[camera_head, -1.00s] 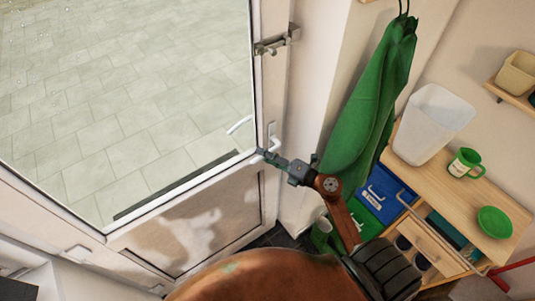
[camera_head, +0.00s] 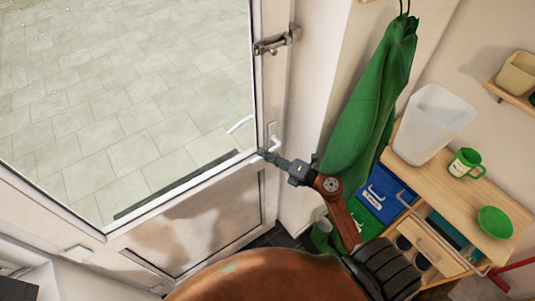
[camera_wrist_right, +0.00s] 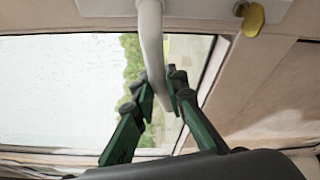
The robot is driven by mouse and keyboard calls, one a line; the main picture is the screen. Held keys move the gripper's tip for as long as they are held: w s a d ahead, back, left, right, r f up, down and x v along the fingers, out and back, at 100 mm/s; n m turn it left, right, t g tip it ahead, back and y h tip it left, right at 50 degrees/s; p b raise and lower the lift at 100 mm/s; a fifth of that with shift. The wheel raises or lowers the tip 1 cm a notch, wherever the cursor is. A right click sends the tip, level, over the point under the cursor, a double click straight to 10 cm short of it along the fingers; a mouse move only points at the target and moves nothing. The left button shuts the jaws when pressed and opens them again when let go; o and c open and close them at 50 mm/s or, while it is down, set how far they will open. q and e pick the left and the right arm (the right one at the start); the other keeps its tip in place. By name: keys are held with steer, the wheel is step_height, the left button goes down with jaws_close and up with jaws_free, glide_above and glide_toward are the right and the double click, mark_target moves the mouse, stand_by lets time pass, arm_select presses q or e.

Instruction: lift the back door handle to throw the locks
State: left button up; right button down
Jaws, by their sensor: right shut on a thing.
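The back door (camera_head: 190,215) is white with a large glass pane and appears closed. Its white lever handle (camera_wrist_right: 152,50) runs down between the fingers in the right wrist view, and its plate shows in the head view (camera_head: 271,131). My right gripper (camera_wrist_right: 160,90) is shut on the handle near its free end. In the head view the right gripper (camera_head: 265,154) reaches the door edge from the right and covers part of the handle. My left gripper is not in view.
A metal bolt (camera_head: 277,41) sits higher on the door edge. A yellow key or knob (camera_wrist_right: 252,18) is beside the handle plate. A green cloth (camera_head: 368,105) hangs right of my arm, near a wooden shelf unit (camera_head: 455,195) with a white bin (camera_head: 433,122).

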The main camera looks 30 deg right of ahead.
steer(key=shift+w+d+r, duration=0.1)
steer(key=shift+d, duration=0.1)
steer(key=shift+f+n+g+h+p, duration=0.4)
steer(key=shift+f+n+p, duration=0.25)
steer(key=shift+n, duration=0.45)
steer(key=shift+d+f+n+g+h+p, duration=0.2)
steer(key=shift+d+f+n+h+p, duration=0.1)
steer(key=shift+f+n+p, duration=0.25)
steer(key=shift+d+f+n+g+h+p, duration=0.2)
steer(key=shift+f+n+h+p, duration=0.15)
steer(key=shift+n, duration=0.3)
